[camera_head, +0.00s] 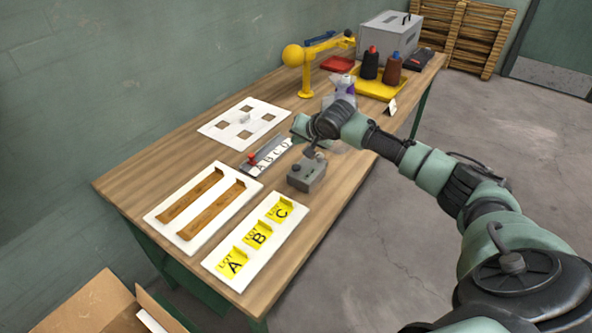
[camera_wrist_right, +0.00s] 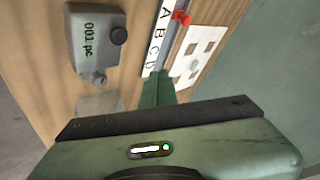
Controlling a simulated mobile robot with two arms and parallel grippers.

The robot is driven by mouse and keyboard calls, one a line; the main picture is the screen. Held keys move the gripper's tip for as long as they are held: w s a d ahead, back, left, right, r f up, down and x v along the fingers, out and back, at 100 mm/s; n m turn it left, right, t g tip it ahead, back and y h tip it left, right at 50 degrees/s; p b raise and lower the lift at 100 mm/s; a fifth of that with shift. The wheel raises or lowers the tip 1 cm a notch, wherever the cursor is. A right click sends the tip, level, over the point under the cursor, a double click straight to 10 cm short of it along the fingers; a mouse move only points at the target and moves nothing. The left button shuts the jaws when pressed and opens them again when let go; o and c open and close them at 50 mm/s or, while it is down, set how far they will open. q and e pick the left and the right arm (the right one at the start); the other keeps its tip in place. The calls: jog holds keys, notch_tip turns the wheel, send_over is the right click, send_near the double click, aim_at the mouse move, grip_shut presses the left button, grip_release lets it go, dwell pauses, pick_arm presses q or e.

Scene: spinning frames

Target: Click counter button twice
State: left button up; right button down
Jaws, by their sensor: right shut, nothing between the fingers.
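The counter (camera_head: 305,177) is a small grey box on the wooden table, right of the A-B-C-D strip. In the right wrist view the counter (camera_wrist_right: 92,50) reads "001 pc". A dark round button (camera_wrist_right: 119,36) sits on it, and a small grey knob (camera_wrist_right: 99,78) is at its side. My right gripper (camera_wrist_right: 158,80) is shut and empty, apart from the counter and off to its side in that view. In the head view my right wrist partly hides the fingers just behind the counter. My left gripper is out of view.
A strip with letters A to D and a red slider (camera_head: 252,158) lies beside the counter. A yellow lamp (camera_head: 306,80) and spools on a yellow tray (camera_head: 367,88) stand farther back.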

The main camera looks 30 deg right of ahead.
jog(key=b, duration=0.5)
send_over(298, 168)
notch_tip(298, 168, down, 5)
jog(key=shift+f, duration=0.1)
notch_tip(298, 168, down, 2)
jog(key=shift+f, duration=0.1)
dwell(1.4)
jog(key=shift+f, duration=0.4)
